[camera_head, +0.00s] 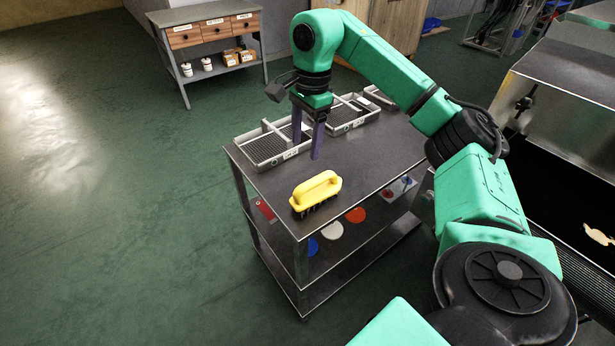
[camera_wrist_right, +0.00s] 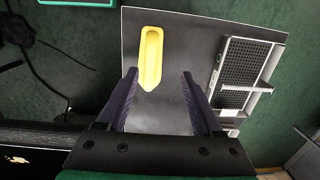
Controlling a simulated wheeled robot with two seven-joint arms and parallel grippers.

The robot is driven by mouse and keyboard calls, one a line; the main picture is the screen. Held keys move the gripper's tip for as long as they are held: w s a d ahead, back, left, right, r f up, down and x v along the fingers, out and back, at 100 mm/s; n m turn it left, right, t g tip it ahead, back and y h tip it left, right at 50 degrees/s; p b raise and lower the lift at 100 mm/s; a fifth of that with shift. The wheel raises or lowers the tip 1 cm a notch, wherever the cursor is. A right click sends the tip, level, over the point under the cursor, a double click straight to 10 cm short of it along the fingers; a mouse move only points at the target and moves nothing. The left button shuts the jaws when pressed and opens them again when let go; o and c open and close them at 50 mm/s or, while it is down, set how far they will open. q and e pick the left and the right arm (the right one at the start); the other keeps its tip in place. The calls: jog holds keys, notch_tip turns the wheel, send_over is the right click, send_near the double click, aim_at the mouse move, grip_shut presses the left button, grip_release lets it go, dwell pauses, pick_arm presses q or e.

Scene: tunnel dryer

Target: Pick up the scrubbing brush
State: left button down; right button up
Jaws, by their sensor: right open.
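The scrubbing brush (camera_head: 316,192) has a yellow handle block and dark bristles. It rests bristles down on the metal cart top (camera_head: 370,165), close to the front corner. My right gripper (camera_head: 306,148) is open and empty above the cart, behind the brush in the head view and apart from it. In the right wrist view the brush (camera_wrist_right: 151,57) lies beyond the fingertips, nearer the left finger. The fingers (camera_wrist_right: 158,78) stand apart with nothing between them. My left gripper is out of view.
Grey mesh trays stand on the cart's back part: one at the left (camera_head: 262,149) and others farther back (camera_head: 350,112). Coloured discs, such as a red one (camera_head: 356,215), show on the lower shelf. A drawer bench (camera_head: 200,35) stands behind. A large machine (camera_head: 560,90) flanks the right side.

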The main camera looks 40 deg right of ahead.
jog(key=s+d, duration=0.1)
jog(key=d, duration=0.1)
jog(key=b, duration=0.5)
send_over(317, 179)
jog(key=shift+g+h, duration=0.3)
notch_tip(317, 179, down, 6)
jog(key=shift+s+a, duration=0.1)
jog(key=shift+s, duration=0.05)
jog(key=f, duration=0.7)
jog(key=shift+w+d+f, duration=0.25)
grip_shut()
